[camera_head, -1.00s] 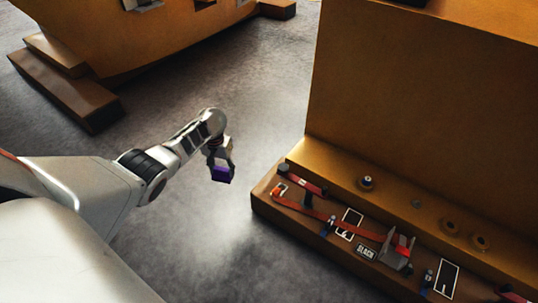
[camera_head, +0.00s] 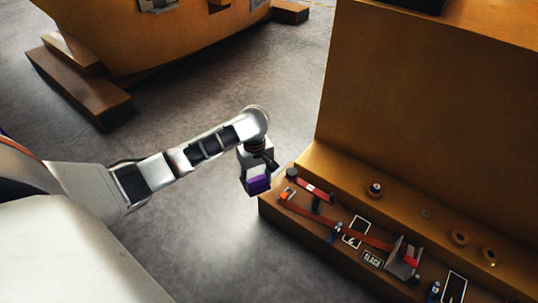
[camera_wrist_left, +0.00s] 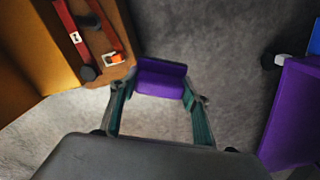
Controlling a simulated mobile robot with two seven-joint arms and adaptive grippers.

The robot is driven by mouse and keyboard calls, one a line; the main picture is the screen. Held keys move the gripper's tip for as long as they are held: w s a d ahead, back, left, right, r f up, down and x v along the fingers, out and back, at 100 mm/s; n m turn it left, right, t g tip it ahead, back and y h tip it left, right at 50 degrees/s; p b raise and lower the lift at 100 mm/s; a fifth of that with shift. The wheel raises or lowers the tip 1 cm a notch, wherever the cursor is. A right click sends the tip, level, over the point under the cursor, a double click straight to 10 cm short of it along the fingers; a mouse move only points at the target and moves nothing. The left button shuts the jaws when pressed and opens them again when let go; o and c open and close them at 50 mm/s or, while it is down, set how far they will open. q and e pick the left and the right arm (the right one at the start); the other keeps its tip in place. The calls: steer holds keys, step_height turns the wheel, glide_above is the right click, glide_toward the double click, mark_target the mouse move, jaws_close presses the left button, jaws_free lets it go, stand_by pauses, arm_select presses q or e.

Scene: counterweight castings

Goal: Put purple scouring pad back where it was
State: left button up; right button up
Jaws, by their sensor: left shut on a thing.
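The purple scouring pad (camera_head: 259,185) is a small purple block. My left gripper (camera_head: 257,178) is shut on it and holds it in the air, just left of the near-left corner of the ochre casting's ledge (camera_head: 318,168). In the left wrist view the pad (camera_wrist_left: 161,78) sits between the two fingertips of the left gripper (camera_wrist_left: 160,92), with the grey floor behind it. My right gripper is in neither view.
A large purple surface (camera_wrist_left: 293,115) is at right in the wrist view. The floor (camera_head: 190,235) is open.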

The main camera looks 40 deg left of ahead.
arm_select(q)
steer(key=w+d+r+m, duration=0.15)
steer(key=d+r, duration=0.45)
steer(key=r, duration=0.6)
steer(key=d+r+m, duration=0.3)
steer(key=d+r, duration=0.3)
steer(key=r, duration=0.6)
steer(key=d+r+m, duration=0.3)
steer(key=d+r, duration=0.3)
steer(key=r, duration=0.5)
steer(key=s+a+r+m+p, duration=0.2)
steer(key=s+a+r+m, duration=0.2)
steer(key=s+r, duration=0.3)
steer(key=shift+s+a+r+m+p, duration=0.2)
steer(key=shift+s+m+p, duration=0.25)
steer(key=shift+s, duration=0.95)
